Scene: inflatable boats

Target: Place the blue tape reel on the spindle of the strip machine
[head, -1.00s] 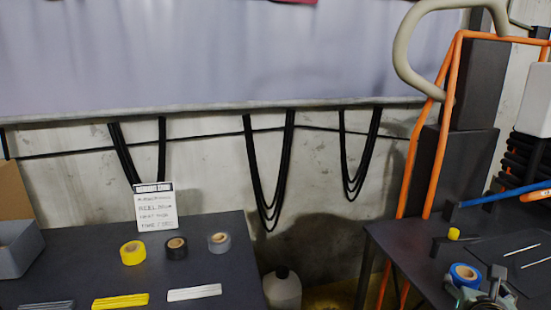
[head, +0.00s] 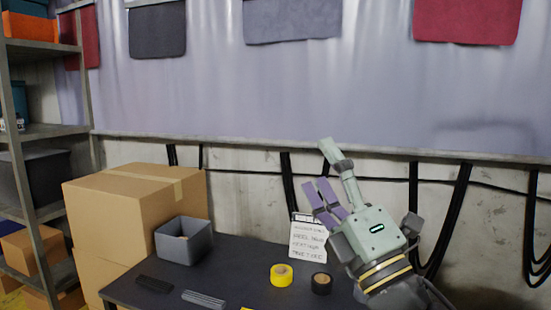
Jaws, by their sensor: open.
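My gripper (head: 324,168) is raised over the right part of the dark table (head: 235,270), its fingers pointing up and to the left. Its fingers are spread apart with nothing between them. The blue tape reel, the strip machine and its spindle are outside the current head view. A yellow tape reel (head: 281,275) and a black tape reel (head: 321,283) lie on the table below and in front of the wall. My gripper and arm cover the table's right part.
A white sign (head: 307,243) stands behind the reels, partly behind my gripper. A grey bin (head: 183,246) and dark and grey strips (head: 203,299) are on the table's left. Cardboard boxes (head: 128,200) and a shelf (head: 20,150) stand further left. Black cables hang on the wall.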

